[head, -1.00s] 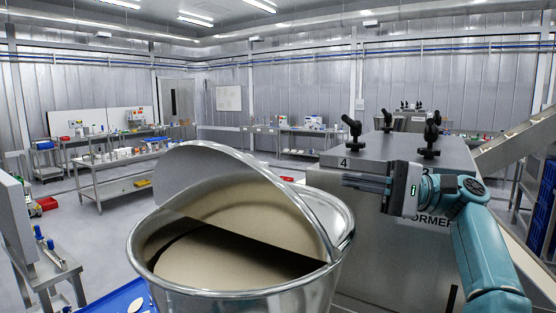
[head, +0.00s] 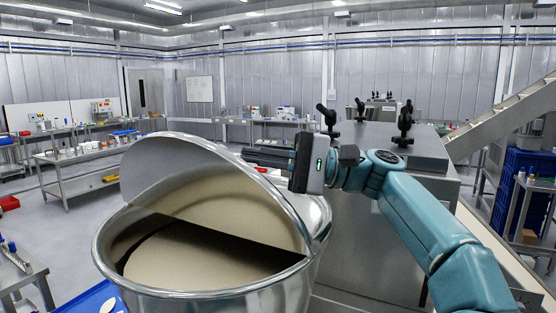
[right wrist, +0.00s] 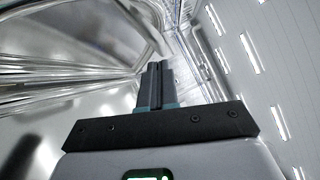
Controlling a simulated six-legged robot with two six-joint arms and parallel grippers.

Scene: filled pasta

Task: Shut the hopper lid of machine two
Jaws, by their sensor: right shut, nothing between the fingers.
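The hopper (head: 285,290) is a round, shiny metal bowl at the lower left of the head view, with a beige surface inside. Its lid (head: 165,172) stands raised and tilted, its curved edge up. My right gripper (head: 247,155) is shut and empty, its fingers pointing left close to the lid's upper right edge. I cannot tell whether they touch it. In the right wrist view the closed fingers (right wrist: 156,75) show with shiny curved metal at the left. My left gripper is not in view. No machine number is readable now.
A steel machine (head: 375,145) with black knobs stands behind my right arm. A sloping conveyor (head: 505,118) and blue crates (head: 520,185) are at the right.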

